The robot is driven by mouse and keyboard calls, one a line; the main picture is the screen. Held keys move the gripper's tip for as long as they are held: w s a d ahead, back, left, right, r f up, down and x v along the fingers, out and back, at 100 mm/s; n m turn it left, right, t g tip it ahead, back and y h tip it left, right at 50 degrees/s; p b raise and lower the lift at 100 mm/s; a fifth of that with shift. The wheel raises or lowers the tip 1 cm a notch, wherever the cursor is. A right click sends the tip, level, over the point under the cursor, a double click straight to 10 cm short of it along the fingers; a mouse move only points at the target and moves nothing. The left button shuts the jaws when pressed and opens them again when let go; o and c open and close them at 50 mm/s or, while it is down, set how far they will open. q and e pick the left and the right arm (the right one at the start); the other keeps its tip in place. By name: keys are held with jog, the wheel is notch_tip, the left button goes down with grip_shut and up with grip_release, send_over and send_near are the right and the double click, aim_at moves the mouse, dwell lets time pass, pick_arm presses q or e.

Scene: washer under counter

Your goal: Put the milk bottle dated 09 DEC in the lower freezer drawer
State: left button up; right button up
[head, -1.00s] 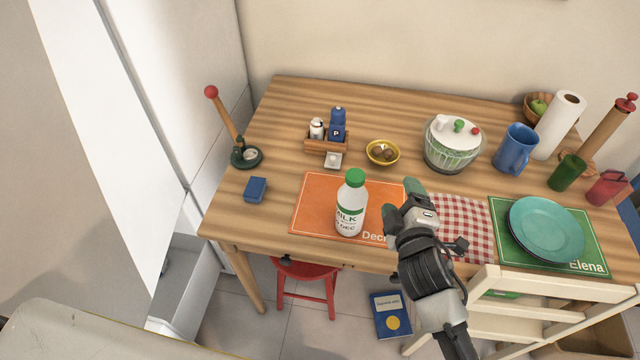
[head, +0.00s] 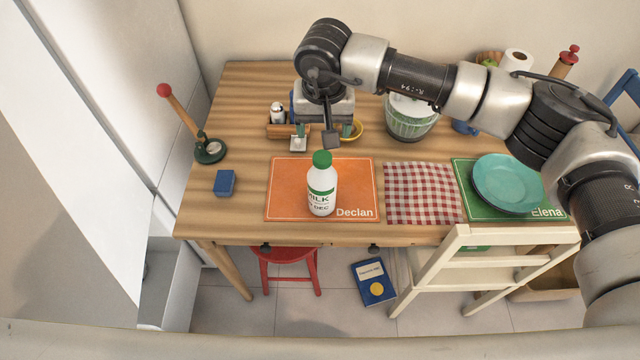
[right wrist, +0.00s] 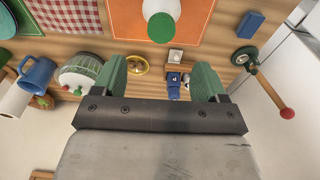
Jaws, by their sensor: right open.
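The milk bottle (head: 321,192), white with a green cap and green label band, stands upright on the orange placemat (head: 285,200) marked Declan. Its label shows MILK and DEC; the day number is too small to read surely. It also shows in the right wrist view (right wrist: 161,8). My right gripper (head: 328,130) is open and empty, just behind the bottle and apart from it; its green fingers also show in the right wrist view (right wrist: 162,78). A pale, open drawer-like box (head: 168,285) shows low at the left, mostly hidden. My left gripper is not in view.
A blue box (head: 225,183), a red-knobbed stand (head: 209,151), a wooden caddy (head: 280,131) and a salad spinner (head: 410,122) stand on the table. A teal plate (head: 507,183) lies at the right. A cream chair (head: 480,262) and red stool (head: 288,257) stand in front.

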aim_at(322, 156)
jog(key=f, duration=0.3)
jog(key=f+p, duration=0.1)
jog(key=shift+w+f, duration=0.25)
jog(key=shift+f, duration=0.15)
jog(key=shift+f+p, duration=0.5)
jog(key=shift+f, duration=0.1)
notch_tip(322, 156, down, 4)
jog(key=shift+a+r+p, duration=0.1)
jog(key=shift+r+p, duration=0.1)
jog(key=shift+p, duration=0.6)
jog(key=shift+w+f, duration=0.15)
jog(key=shift+f, duration=0.3)
jog(key=shift+c, duration=0.2)
jog(key=shift+r, duration=0.15)
grip_shut()
